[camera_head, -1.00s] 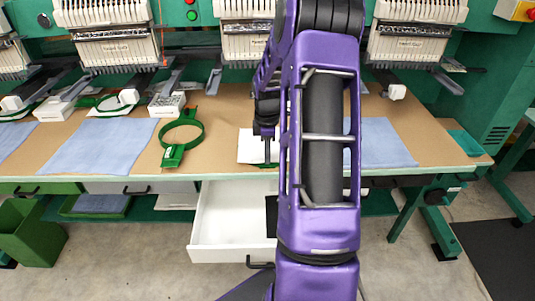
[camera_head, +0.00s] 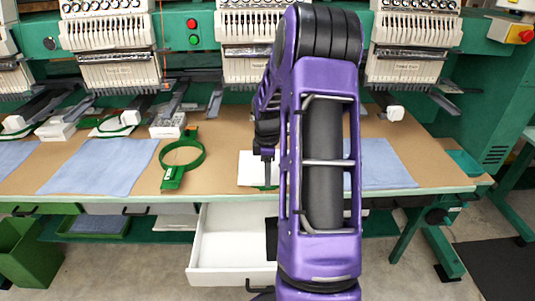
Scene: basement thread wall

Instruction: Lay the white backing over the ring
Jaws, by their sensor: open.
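A white backing sheet (camera_head: 247,169) lies on the brown table top near the front edge, partly hidden behind my purple arm. A green ring (camera_head: 198,147) with a bracket lies flat on the table to the left of the sheet, its middle showing bare table. A bit of green shows at the front edge of the white sheet; I cannot tell what it belongs to. My gripper (camera_head: 268,168) points down at the white sheet, at its right side. It is open; whether it touches the sheet is too small to tell.
Blue cloths lie left (camera_head: 98,167) and right (camera_head: 388,165) on the table (camera_head: 225,125). A white drawer (camera_head: 232,237) stands open below the front edge. Embroidery heads (camera_head: 120,70) line the back. A green bin (camera_head: 28,250) stands at lower left.

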